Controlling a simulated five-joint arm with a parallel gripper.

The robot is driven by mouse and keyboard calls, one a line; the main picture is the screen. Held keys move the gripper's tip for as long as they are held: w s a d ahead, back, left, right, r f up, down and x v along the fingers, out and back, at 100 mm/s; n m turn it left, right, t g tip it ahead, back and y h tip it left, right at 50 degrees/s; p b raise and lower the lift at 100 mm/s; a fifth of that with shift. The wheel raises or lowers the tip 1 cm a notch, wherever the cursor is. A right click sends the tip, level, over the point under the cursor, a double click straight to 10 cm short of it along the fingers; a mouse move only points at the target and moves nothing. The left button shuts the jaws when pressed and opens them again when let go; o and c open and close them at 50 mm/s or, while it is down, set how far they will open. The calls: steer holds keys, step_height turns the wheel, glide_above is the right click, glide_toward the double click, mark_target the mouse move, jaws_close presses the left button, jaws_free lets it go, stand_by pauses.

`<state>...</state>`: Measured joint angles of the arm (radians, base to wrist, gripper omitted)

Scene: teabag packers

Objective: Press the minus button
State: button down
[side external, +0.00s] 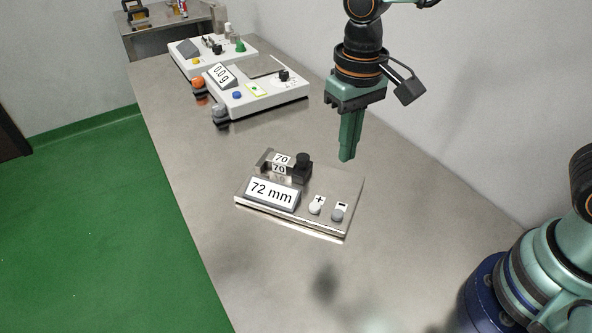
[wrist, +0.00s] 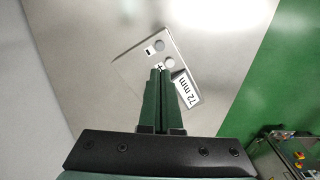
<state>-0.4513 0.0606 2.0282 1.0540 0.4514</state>
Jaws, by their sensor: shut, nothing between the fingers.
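The control box (side external: 335,200) is a metal panel on the table, with a display (side external: 271,193) reading 72 mm. A pale plus button (side external: 315,208) and a grey minus button (side external: 338,214) sit at its front right, each with a sign tile behind it. My gripper (side external: 346,158) is shut and empty, pointing down, above and behind the box and apart from it. In the wrist view the shut fingers (wrist: 160,72) cover part of the box. The minus button (wrist: 159,45) and the plus button (wrist: 167,62) show just beyond the fingertips, beside the display (wrist: 187,90).
A black knob (side external: 302,166) and tiles reading 70 stand at the back of the box. A white scale unit (side external: 270,92) and another white device (side external: 205,50) stand farther back on the steel table (side external: 400,270). The table around the box is clear. A wall runs along the right.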

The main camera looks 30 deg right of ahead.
mark_target(339, 213)
step_height(339, 213, down, 14)
stand_by(0.6)
steer(key=shift+f, duration=1.15)
steer(key=shift+s, duration=0.1)
steer(key=shift+d, duration=0.1)
step_height(339, 213, up, 15)
steer(key=shift+w+a+f, duration=0.15)
steer(key=shift+w+a, duration=0.05)
steer(key=shift+w, duration=0.1)
stand_by(2.4)
